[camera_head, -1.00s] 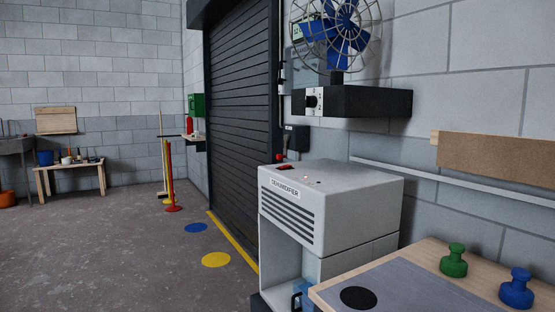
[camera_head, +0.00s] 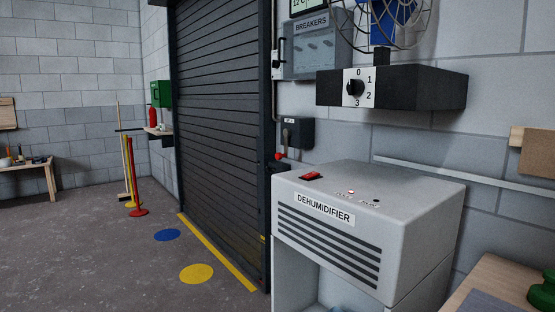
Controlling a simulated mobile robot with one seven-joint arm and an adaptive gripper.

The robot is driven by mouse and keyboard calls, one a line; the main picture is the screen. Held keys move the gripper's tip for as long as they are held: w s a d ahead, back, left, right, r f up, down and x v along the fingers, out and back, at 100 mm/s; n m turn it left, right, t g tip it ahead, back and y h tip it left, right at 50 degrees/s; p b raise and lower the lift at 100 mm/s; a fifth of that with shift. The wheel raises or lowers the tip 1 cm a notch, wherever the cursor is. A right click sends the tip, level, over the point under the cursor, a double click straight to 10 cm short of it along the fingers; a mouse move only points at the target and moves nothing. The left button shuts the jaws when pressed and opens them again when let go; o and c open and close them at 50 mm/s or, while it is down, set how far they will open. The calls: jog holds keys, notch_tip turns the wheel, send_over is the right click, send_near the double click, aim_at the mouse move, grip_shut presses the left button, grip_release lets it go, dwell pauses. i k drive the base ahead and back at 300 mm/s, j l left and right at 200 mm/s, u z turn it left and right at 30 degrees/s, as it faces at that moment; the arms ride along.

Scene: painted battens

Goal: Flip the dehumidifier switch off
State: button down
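The dehumidifier (camera_head: 400,205) is a light grey box with a dark slatted vent and a "DEHUMIDIFIER" label on its front. It stands against the wall at the lower right of the head view. Its red rocker switch (camera_head: 312,177) sits in a dark frame on the left of the top face. I cannot tell which way the rocker is tipped. Two small indicators are to the right of the switch, and one (camera_head: 351,192) looks lit reddish-white. My gripper is not in view.
A black fan base with a dial (camera_head: 355,88) hangs above the dehumidifier. A breaker box (camera_head: 318,45) and a red-knobbed lever box (camera_head: 297,133) are on the wall behind. A wooden table (camera_head: 500,285) is at the lower right. The floor to the left is open.

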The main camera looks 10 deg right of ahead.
aim_at(311, 175)
jog(key=i+j, duration=0.3)
jog(key=i+j+u, duration=0.1)
jog(key=i+j, duration=0.15)
jog(key=i, duration=0.25)
